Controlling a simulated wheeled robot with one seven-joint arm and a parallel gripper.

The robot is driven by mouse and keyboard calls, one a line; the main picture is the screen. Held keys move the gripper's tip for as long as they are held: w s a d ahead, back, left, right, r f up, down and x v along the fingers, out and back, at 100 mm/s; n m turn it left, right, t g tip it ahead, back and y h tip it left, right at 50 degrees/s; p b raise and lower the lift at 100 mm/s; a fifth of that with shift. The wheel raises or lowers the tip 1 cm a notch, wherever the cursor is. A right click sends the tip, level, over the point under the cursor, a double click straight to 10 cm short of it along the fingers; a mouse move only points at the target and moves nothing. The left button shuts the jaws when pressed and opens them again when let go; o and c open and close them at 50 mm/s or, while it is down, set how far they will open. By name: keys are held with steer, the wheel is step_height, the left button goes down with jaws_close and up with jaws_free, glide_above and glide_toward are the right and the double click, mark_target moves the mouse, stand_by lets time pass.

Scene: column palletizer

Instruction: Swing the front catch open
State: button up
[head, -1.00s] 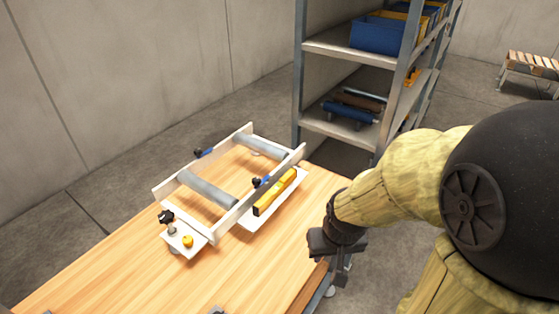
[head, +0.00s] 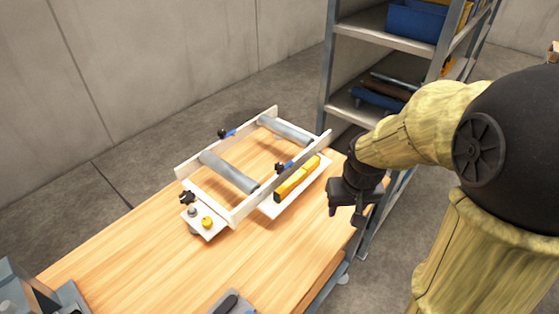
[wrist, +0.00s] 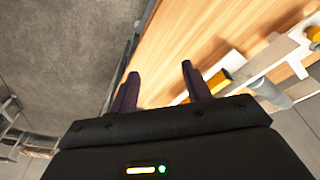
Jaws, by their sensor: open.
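A white roller frame (head: 231,217) with two grey rollers (head: 228,172) sits on the wooden bench. On its near rail is a catch with a black knob and blue lever (head: 287,166), beside a yellow bar (head: 297,178). A similar catch (head: 226,133) is on the far rail. I cannot tell for certain which is the front catch; the near one faces me. My gripper (head: 345,215) is open and empty, pointing down at the bench's right end, apart from the frame. In the wrist view my gripper (wrist: 160,70) shows both fingers apart, with the yellow bar (wrist: 218,80) to the right.
A white plate with a black knob and yellow button (head: 207,222) is at the frame's left corner. A metal shelf (head: 390,38) with blue bins stands behind the bench's right end. A grey item (head: 232,302) lies at the front edge. The bench's (head: 150,255) front middle is clear.

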steer(key=w+a+r+n, duration=0.1)
steer(key=w+a+r, duration=0.15)
steer(key=w, duration=0.25)
steer(key=w+a+r+n+g+p, duration=0.1)
steer(key=w+a+r, duration=0.15)
steer(key=w, duration=0.25)
steer(key=w+a+r+n, duration=0.1)
steer(key=w+a+r, duration=0.15)
steer(key=w, duration=0.25)
step_height(320, 180, up, 4)
steer(key=n+g, duration=0.1)
steer(key=n, duration=0.3)
glide_above(279, 165)
steer(key=shift+r+p, duration=0.15)
steer(key=shift+p, duration=0.25)
step_height(279, 165, down, 17)
steer(key=shift+r+p, duration=0.1)
steer(key=shift+p, duration=0.75)
steer(key=shift+s+d+f, duration=0.1)
steer(key=shift+f, duration=0.2)
steer(key=c, duration=1)
